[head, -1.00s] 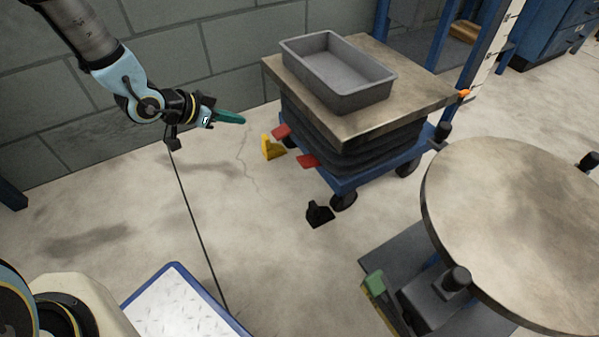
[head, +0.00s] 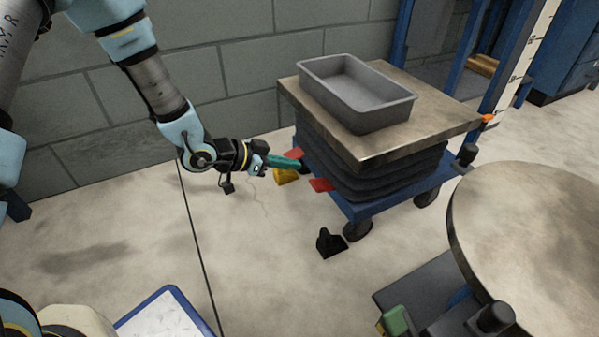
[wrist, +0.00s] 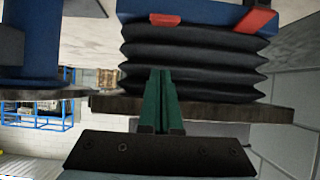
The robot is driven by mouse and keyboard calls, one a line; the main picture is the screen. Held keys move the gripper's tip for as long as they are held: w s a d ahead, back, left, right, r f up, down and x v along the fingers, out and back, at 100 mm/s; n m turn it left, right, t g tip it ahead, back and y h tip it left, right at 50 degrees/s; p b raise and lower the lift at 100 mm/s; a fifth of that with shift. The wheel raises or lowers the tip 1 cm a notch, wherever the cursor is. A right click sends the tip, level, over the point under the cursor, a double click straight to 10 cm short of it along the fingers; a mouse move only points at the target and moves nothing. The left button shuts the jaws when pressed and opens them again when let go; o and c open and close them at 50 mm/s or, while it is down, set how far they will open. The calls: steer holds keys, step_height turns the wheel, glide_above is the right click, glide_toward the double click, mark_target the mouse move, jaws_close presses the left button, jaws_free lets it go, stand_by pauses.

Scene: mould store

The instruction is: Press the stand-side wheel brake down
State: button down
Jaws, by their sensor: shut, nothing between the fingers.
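Two red brake pedals stick out from the blue base of the lift table (head: 385,203). One pedal (head: 321,185) is nearer the round-topped stand (head: 540,235); the other pedal (head: 292,154) is nearer the wall. In the wrist view, which looks upside down, the stand-side pedal (wrist: 165,19) is near top centre and the wall-side pedal (wrist: 255,21) is right of it. My gripper (head: 298,163) is shut and empty, its green fingers pointing at the table's side. The tips overlap the wall-side pedal's area in the head view; contact cannot be told.
A grey tray (head: 357,93) sits on the table top. A yellow chock (head: 285,176) and a black chock (head: 329,242) are on the floor nearby. A blue-edged plate (head: 165,315) lies at the front.

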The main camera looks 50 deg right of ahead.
steer(key=b, duration=0.4)
glide_above(314, 185)
step_height(314, 185, down, 5)
steer(key=shift+s+d+r, duration=0.1)
steer(key=shift+s, duration=0.05)
step_height(314, 185, down, 2)
steer(key=shift+f+b, duration=0.15)
steer(key=shift+b, duration=0.65)
steer(key=shift+w+a+f+b, duration=0.2)
steer(key=shift+a+f+b, duration=0.15)
steer(key=shift+f, duration=0.25)
